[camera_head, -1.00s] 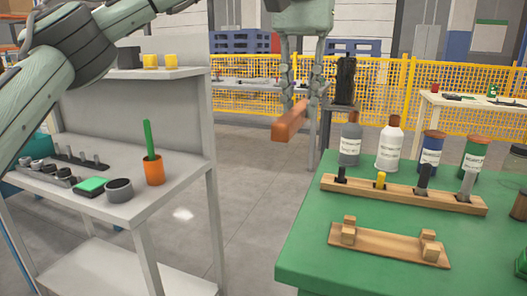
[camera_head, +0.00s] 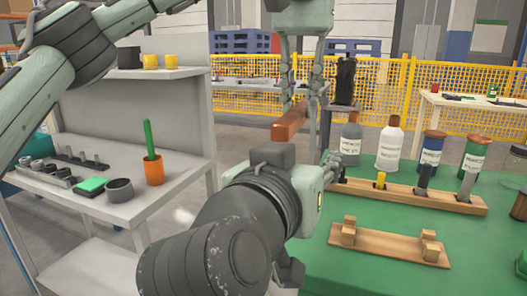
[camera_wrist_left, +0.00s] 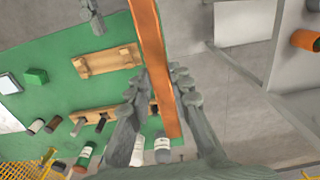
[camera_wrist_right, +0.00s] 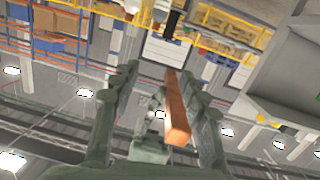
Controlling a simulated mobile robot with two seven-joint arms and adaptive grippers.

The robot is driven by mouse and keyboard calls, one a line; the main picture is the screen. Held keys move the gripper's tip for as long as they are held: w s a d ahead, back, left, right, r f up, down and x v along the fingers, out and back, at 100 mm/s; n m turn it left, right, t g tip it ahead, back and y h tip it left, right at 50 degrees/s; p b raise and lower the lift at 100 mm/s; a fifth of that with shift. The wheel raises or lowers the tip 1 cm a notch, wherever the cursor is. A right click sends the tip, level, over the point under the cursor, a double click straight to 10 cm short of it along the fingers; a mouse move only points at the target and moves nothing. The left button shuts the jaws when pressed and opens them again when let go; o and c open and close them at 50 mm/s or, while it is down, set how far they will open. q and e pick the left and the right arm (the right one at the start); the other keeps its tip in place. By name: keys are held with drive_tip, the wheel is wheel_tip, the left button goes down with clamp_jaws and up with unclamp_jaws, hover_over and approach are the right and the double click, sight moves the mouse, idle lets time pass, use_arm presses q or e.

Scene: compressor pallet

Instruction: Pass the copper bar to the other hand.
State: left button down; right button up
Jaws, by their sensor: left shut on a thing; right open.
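The copper bar (camera_head: 291,122) is a long orange-brown block held in the air by my left gripper (camera_head: 300,103), which points down and is shut on it. In the left wrist view the bar (camera_wrist_left: 153,55) runs lengthwise between the left fingers. My right arm reaches up from the bottom of the head view, its wrist just below the bar. In the right wrist view my right gripper (camera_wrist_right: 157,72) is open, and the bar (camera_wrist_right: 177,115) appears between its spread fingers. I cannot tell how far the bar is from them. The right fingertips are mostly hidden in the head view.
A green table (camera_head: 400,279) at right carries a wooden cradle (camera_head: 388,243), a slotted wooden rack (camera_head: 405,194) and several bottles. A grey shelf unit (camera_head: 130,208) stands at left with an orange cup (camera_head: 154,170). Open floor lies between them.

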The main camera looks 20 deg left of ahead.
sight(299, 114)
drive_tip(key=shift+t+y, duration=0.4)
drive_tip(key=shift+t, duration=0.3)
drive_tip(key=s+a+r, duration=0.1)
drive_tip(key=s, duration=0.1)
drive_tip(key=s+a+r, duration=0.1)
drive_tip(key=s, duration=0.2)
drive_tip(key=s+a+r, duration=0.1)
drive_tip(key=s, duration=0.1)
drive_tip(key=shift+s+a+r, duration=0.15)
drive_tip(key=shift+s+a, duration=0.1)
drive_tip(key=w, duration=1.1)
drive_tip(key=shift+w, duration=0.4)
clamp_jaws()
use_arm(q)
drive_tip(key=c, duration=1.3)
unclamp_jaws()
use_arm(e)
drive_tip(key=shift+r, duration=0.1)
use_arm(q)
drive_tip(key=shift+r, duration=0.1)
